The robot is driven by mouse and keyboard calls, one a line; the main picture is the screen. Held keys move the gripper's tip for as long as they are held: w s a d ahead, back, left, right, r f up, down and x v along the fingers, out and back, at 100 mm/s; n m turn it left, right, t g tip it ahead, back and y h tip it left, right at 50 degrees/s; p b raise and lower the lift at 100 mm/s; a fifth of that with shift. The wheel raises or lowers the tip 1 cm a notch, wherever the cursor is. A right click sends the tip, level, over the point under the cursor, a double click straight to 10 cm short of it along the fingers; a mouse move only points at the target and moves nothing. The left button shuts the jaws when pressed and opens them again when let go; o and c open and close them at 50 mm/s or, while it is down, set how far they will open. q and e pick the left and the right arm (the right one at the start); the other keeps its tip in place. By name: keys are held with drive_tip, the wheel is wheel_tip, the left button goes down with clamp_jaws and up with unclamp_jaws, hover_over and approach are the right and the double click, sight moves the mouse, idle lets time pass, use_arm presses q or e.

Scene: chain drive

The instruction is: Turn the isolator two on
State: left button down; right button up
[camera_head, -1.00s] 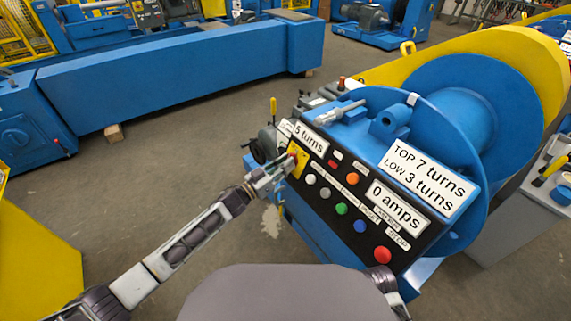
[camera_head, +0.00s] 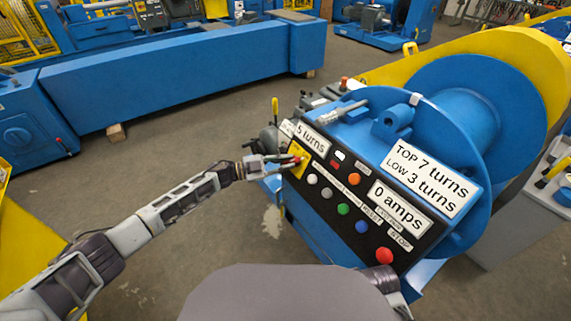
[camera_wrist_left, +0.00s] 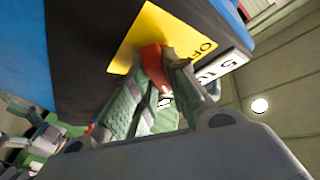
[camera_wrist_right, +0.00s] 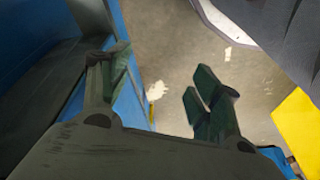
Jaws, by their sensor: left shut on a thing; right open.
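The isolator has a yellow plate (camera_head: 292,153) at the left end of the black control panel. Its red knob (camera_wrist_left: 153,58) shows in the left wrist view, with part of the lettering "OF" visible on the plate. My left gripper (camera_head: 286,160) is at the plate and is shut on the red knob, its fingers on both sides of it. The fingers hide part of the knob. My right gripper (camera_wrist_right: 160,95) is open and empty in the right wrist view, above the floor beside a blue surface.
The panel (camera_head: 330,190) carries several coloured buttons, including a large red one (camera_head: 384,255). A "5 turns" display (camera_head: 312,139) sits just above the isolator. A big blue drum (camera_head: 470,110) stands behind.

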use_arm(q)
drive_tip(key=shift+m+g, duration=0.3)
drive_tip(key=shift+m, duration=0.3)
drive_tip(key=c, duration=1.4)
unclamp_jaws()
drive_tip(key=shift+a, duration=0.15)
drive_tip(key=shift+v, duration=5.85)
drive_tip(key=shift+a+r, duration=0.1)
drive_tip(key=shift+r, duration=0.05)
